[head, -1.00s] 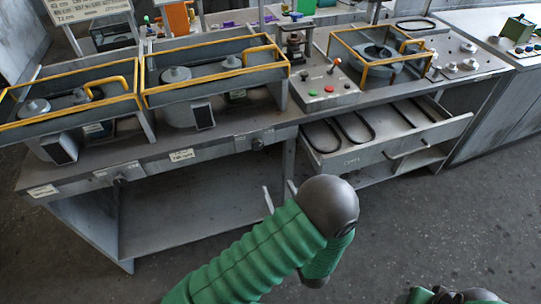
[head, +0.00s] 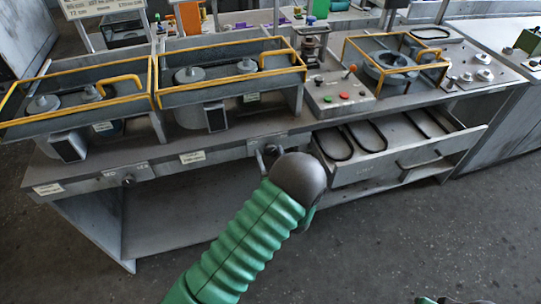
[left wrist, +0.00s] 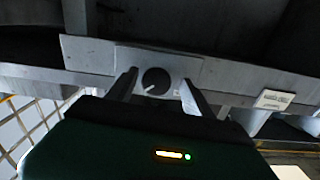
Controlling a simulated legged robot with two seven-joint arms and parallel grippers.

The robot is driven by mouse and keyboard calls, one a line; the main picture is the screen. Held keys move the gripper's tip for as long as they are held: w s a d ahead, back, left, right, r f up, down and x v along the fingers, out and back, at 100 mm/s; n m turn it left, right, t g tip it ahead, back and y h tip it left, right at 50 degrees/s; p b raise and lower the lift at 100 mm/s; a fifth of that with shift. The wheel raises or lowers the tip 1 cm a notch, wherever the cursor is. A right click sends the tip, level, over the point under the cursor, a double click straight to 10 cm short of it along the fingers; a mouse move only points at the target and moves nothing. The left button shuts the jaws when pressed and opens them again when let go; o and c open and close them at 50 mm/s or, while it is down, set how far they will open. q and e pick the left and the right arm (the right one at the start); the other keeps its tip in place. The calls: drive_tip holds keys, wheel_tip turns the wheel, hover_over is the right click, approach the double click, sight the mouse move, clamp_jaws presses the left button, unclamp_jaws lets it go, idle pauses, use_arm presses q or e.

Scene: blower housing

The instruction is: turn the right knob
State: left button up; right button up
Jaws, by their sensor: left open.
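The right knob (left wrist: 156,82) is a round dark knob with a pale pointer line, on a light plate on the bench's front panel. In the head view this knob (head: 270,150) is small and partly crowded by my wrist. My left gripper (left wrist: 158,92) is open, with one finger on each side of the knob in the left wrist view. I cannot tell whether the fingers touch it. In the head view my dark round wrist joint hides most of that gripper. The left knob (head: 128,181) sits further left on the same panel. My right gripper is not in view.
An open drawer (head: 375,168) holding dark belts juts out just right of my left wrist. Yellow-framed blower housings (head: 230,75) and a control box with buttons (head: 338,98) stand on the bench. The floor (head: 400,245) in front is clear.

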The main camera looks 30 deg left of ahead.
use_arm(q)
drive_tip(key=shift+d+r, duration=0.15)
drive_tip(key=shift+d, duration=0.3)
drive_tip(key=shift+c, duration=1)
drive_tip(key=shift+d+r, duration=0.1)
drive_tip(key=shift+d, duration=0.15)
drive_tip(key=c, duration=0.5)
drive_tip(key=shift+s+a, duration=0.1)
drive_tip(key=shift+a, duration=0.15)
clamp_jaws()
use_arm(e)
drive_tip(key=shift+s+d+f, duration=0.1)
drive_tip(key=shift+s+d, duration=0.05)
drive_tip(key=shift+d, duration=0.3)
use_arm(q)
drive_tip(key=shift+d+n, duration=0.1)
drive_tip(key=shift+n, duration=0.2)
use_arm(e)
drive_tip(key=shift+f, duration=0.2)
